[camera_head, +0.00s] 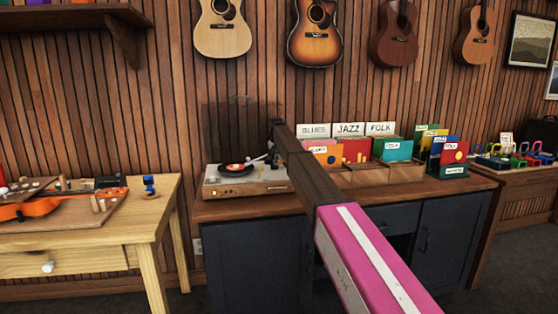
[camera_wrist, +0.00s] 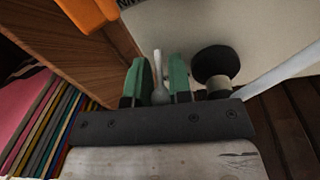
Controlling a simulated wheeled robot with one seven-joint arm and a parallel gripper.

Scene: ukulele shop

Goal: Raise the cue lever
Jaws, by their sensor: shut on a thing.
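The turntable (camera_head: 240,189) sits on the left part of the dark counter, with a black record with a red label (camera_head: 236,169) on it and its clear lid raised. In the wrist view, my gripper (camera_wrist: 157,75) has two green fingers, shut on a slim pale lever (camera_wrist: 158,66) with a rounded grey end, which appears to be the cue lever. The turntable's pale top (camera_wrist: 185,28) lies beyond the fingers. A black round knob or weight (camera_wrist: 216,66) stands close to the right finger. In the head view my arm hides most of my gripper and the lever.
Wooden bins with record sleeves (camera_head: 355,152) stand right of the turntable under BLUES, JAZZ and FOLK signs. Sleeve edges (camera_wrist: 50,125) show at the left in the wrist view. A light wooden table (camera_head: 150,212) with an orange ukulele (camera_head: 60,206) stands at the left.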

